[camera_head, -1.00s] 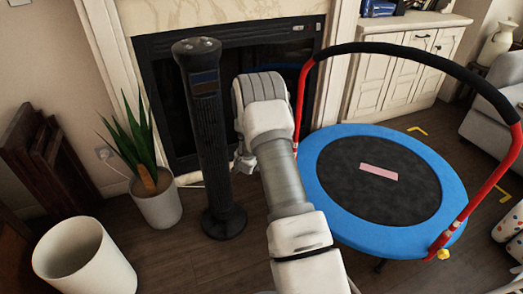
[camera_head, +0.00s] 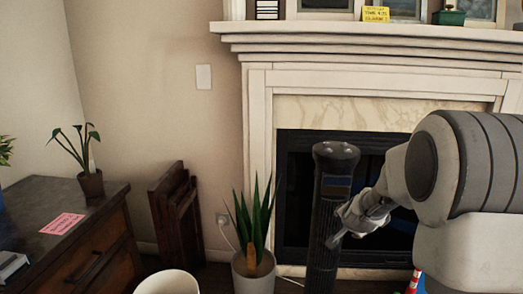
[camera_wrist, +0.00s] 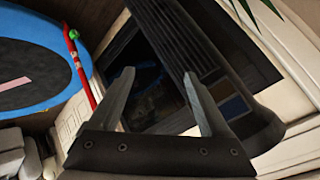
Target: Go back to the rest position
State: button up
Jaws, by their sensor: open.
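My gripper (camera_head: 351,229) is raised in the head view, beside the right side of a tall black tower fan (camera_head: 324,225). In the wrist view my gripper (camera_wrist: 160,98) has its two fingers spread apart with nothing between them. The black tower fan (camera_wrist: 205,55) slants across the wrist view just beyond the fingers. I cannot tell whether a finger touches it. My arm fills the right side of the head view.
A fireplace (camera_head: 385,110) stands behind the fan. A potted plant (camera_head: 254,268), a white bin (camera_head: 167,282) and a dark dresser (camera_head: 80,235) are to the left. A blue trampoline (camera_wrist: 45,65) with a red handle bar shows in the wrist view.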

jog(key=s+a+r+n+g+y, duration=0.1)
jog(key=s+a+r+n, duration=0.3)
jog(key=s, duration=0.4)
jog(key=s+a+r+n+g+y, duration=0.1)
jog(key=s+a+r+n+y, duration=0.1)
jog(key=s+a+r, duration=0.45)
jog(key=s+n+g, duration=0.2)
jog(key=s+n, duration=0.3)
jog(key=s, duration=1.6)
notch_tip(320, 180, up, 29)
jog(key=h+p, duration=0.1)
jog(key=p, duration=2.7)
jog(key=shift+s+d+n+p, duration=0.15)
jog(key=shift+s+n+p, duration=0.15)
jog(key=shift+f, duration=0.2)
jog(key=c, duration=0.5)
jog(key=shift+d, duration=0.2)
